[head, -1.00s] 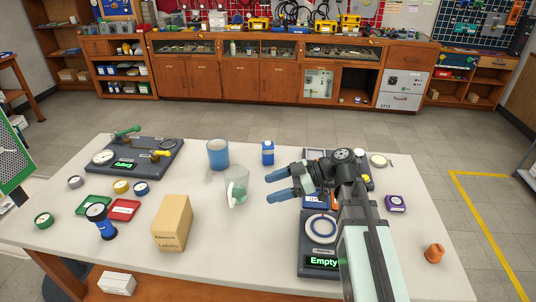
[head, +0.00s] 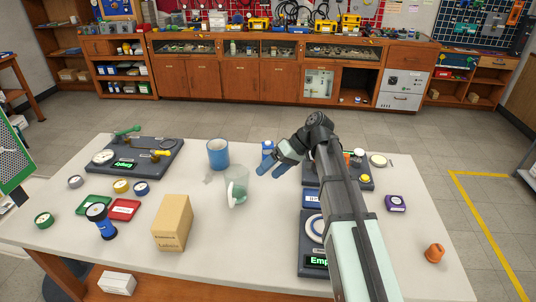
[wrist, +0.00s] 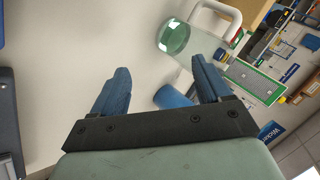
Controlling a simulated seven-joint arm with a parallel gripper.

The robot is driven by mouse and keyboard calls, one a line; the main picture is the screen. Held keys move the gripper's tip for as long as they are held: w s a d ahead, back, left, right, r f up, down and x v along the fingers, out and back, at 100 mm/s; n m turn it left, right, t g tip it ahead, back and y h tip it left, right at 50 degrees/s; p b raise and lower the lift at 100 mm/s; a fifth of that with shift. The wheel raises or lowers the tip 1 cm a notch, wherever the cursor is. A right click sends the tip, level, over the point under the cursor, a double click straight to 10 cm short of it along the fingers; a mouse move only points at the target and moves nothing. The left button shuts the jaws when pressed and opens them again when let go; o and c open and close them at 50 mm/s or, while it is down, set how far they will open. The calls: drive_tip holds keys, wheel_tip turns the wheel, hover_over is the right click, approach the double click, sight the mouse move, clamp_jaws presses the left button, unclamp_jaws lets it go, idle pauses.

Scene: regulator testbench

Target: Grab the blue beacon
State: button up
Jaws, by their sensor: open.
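A blue and black lamp-like object (head: 102,222) with a round head stands at the front left of the white table, and it may be the blue beacon. I cannot tell this for sure. My gripper (head: 266,172) is open and empty above the table, right of the clear glass jug (head: 238,180) and well to the right of the lamp-like object. In the wrist view my gripper (wrist: 160,67) has its two blue fingers spread, with the jug (wrist: 176,40) and the blue cup (wrist: 172,97) beyond them.
A blue cup (head: 218,154) stands behind the jug. A cardboard box (head: 172,222) stands between the jug and lamp-like object. Red (head: 124,210) and green (head: 93,205) trays lie at left. An orange piece (head: 435,253) stands at right.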

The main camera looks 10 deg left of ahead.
sight(268, 151)
drive_tip(key=w+a+r+m+h, duration=0.1)
drive_tip(key=w+r+m+h, duration=0.1)
drive_tip(key=w+m, duration=0.3)
drive_tip(key=w+a+r+m+t+h, duration=0.1)
drive_tip(key=w+r+m+h, duration=0.2)
drive_tip(key=m, duration=0.6)
drive_tip(key=w+a+r+m+t+h, duration=0.1)
drive_tip(key=w+r+m+h, duration=0.1)
drive_tip(key=w+m, duration=0.5)
drive_tip(key=shift+w+a+r+m+h, duration=0.15)
drive_tip(key=shift+r+m+h, duration=0.15)
drive_tip(key=shift+r+m, duration=0.3)
drive_tip(key=shift+w+a+r+m+h, duration=0.1)
drive_tip(key=shift+w+r+m+h, duration=0.2)
drive_tip(key=shift+m, duration=0.4)
drive_tip(key=shift+f, duration=0.3)
wheel_tip(268, 151, down, 13)
drive_tip(key=shift+f, duration=0.1)
drive_tip(key=shift+c, duration=0.2)
drive_tip(key=c, duration=1.1)
